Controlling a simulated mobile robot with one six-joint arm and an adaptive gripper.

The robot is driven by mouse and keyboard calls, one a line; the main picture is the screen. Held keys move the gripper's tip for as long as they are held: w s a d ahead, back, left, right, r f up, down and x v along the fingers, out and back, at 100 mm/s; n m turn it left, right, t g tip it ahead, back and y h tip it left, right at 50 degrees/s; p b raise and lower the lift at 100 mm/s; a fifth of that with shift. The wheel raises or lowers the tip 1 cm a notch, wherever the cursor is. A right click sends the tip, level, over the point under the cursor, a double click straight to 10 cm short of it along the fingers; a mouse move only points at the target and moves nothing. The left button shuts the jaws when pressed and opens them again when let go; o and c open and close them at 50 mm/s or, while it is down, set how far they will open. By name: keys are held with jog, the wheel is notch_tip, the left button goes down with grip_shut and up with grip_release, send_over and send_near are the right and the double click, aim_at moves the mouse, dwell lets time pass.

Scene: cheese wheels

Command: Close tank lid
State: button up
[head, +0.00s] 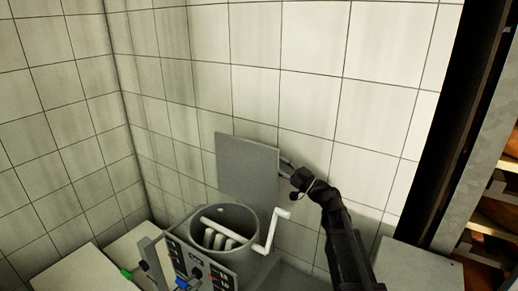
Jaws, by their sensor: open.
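The tank (258,231) is a grey round vessel with its top open, low in the middle of the head view. Light bars show inside it. Its lid (247,168) is a flat grey square plate that stands raised, nearly upright, behind the opening. My gripper (287,168) is at the right edge of the lid, with my black arm coming up from below right. The gripper is open; its fingers are partly hidden by the lid, and I cannot tell whether they touch it.
A white crank handle (272,232) sticks up at the tank's right side. A control panel (198,270) with knobs is in front. Tiled walls (310,90) close off the back and left. A shelf rack (480,180) stands at the right, and a grey surface (418,268) lies below it.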

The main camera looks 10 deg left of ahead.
aim_at(259, 151)
jog(key=p+x, duration=0.2)
jog(key=x, duration=0.6)
jog(key=shift+w+a+r+p, duration=0.1)
jog(key=shift+a+p, duration=0.25)
jog(key=shift+p, duration=0.05)
grip_shut()
